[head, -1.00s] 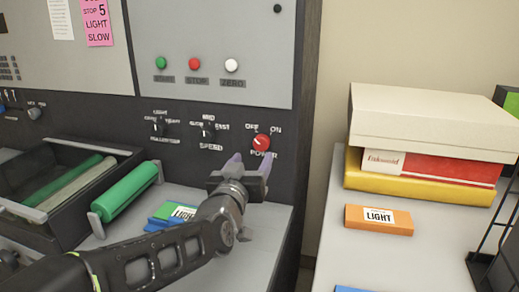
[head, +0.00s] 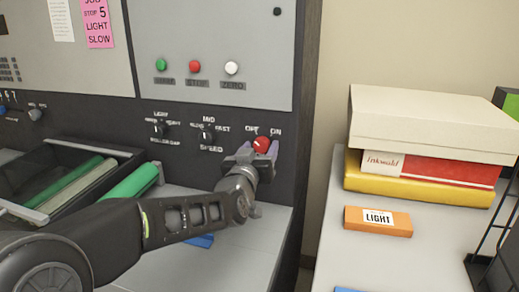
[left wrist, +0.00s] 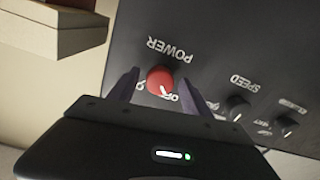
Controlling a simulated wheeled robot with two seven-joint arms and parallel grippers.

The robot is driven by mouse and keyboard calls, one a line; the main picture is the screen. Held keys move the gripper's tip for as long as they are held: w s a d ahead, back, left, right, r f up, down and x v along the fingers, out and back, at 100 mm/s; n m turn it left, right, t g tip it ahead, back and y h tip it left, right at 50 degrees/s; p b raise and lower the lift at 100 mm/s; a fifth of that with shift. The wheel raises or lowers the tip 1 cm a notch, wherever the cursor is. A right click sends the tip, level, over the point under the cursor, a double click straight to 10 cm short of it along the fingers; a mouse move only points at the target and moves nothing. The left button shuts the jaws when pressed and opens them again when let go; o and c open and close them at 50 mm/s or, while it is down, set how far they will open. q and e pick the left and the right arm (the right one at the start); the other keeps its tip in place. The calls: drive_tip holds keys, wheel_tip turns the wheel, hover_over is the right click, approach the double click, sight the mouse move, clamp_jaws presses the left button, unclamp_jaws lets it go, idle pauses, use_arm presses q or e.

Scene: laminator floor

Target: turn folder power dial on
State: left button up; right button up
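The red power dial (head: 261,143) sits on the dark lower panel, with OFF printed at its upper left and ON at its upper right. It also shows in the left wrist view (left wrist: 160,80), where the picture is upside down and a pale pointer mark lies toward the OFF print. My left gripper (head: 256,152) is open, with one finger on each side of the dial. In the left wrist view its fingers (left wrist: 162,88) stand apart, with the dial between them; I cannot tell whether they touch it. My right gripper is not in view.
The speed dial (head: 208,135) and roller gap dial (head: 158,129) are left of the power dial. Green, red and white buttons (head: 195,66) are above. A tray with green rollers (head: 60,185) stands at left. Boxes (head: 420,130) and an orange LIGHT box (head: 378,221) lie on the right table.

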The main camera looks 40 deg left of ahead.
use_arm(q)
clamp_jaws()
idle(0.4)
drive_tip(key=shift+m, duration=0.4)
drive_tip(key=m+b, duration=0.1)
drive_tip(key=m, duration=0.2)
drive_tip(key=shift+f+b, duration=0.1)
drive_tip(key=shift+b, duration=0.2)
drive_tip(key=m+b, duration=0.1)
drive_tip(key=m, duration=0.5)
drive_tip(key=shift+a, duration=0.1)
drive_tip(key=m+b, duration=0.2)
drive_tip(key=m, duration=0.2)
drive_tip(key=shift+m, duration=0.3)
drive_tip(key=shift+m+t+b, duration=0.3)
drive_tip(key=shift+m+b, duration=0.55)
drive_tip(key=shift+m, duration=1.15)
